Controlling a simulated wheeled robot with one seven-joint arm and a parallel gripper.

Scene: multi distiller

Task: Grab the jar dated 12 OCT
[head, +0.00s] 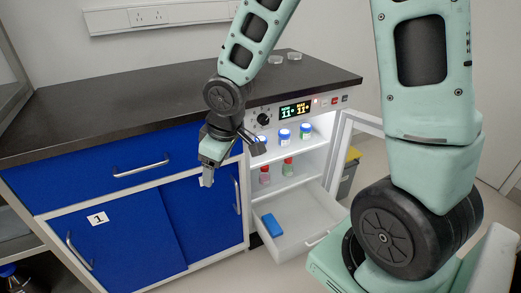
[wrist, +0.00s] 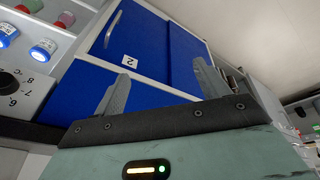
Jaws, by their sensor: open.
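Several small jars stand in the open lit cabinet under the bench. On its upper shelf are a white jar with a blue lid (head: 284,135), another blue-lidded jar (head: 305,131) to its right, and a third partly hidden behind my gripper. No date can be read. My gripper (head: 231,164) is open and empty, left of the cabinet opening in front of the blue doors. In the wrist view, my fingers (wrist: 161,72) are apart; a blue-lidded jar (wrist: 43,50) is at upper left, outside them.
A pulled-out white drawer (head: 325,222) below the shelves holds a blue block (head: 272,224). The cabinet's open door (head: 340,150) stands at the right. A control panel with a display (head: 295,110) is above the shelves. The dark benchtop (head: 110,105) is mostly clear.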

